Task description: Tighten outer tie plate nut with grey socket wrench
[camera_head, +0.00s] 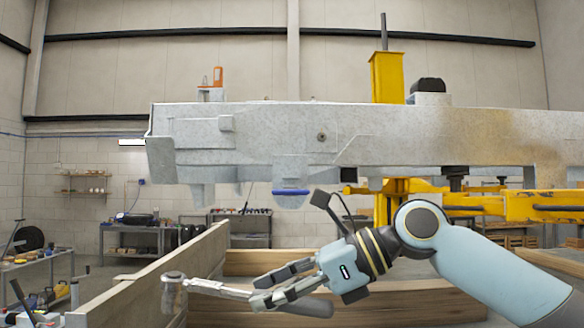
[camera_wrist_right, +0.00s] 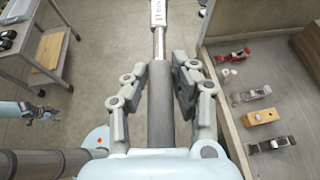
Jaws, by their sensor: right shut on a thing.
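My right gripper (camera_head: 268,290) is shut on the grey handle (camera_head: 306,307) of the socket wrench. The wrench lies nearly level in the head view, and its metal head (camera_head: 173,279) points left beside a wooden board. In the right wrist view the dark grey grip (camera_wrist_right: 160,105) sits between the fingers, with a chrome shaft and pale head (camera_wrist_right: 158,12) beyond. The pale metal trailer frame (camera_head: 270,125) is above and behind, clear of the wrench. A small round nut-like piece (camera_head: 321,137) shows on its side; I cannot tell whether it is the outer tie plate nut.
Wooden boards (camera_head: 140,285) form a low enclosure below the trailer frame. A yellow stand (camera_head: 387,75) rises behind the frame. A grey cart (camera_wrist_right: 45,55) and a bench (camera_wrist_right: 232,110) with several hand tools flank the wrench in the wrist view. Open floor lies between them.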

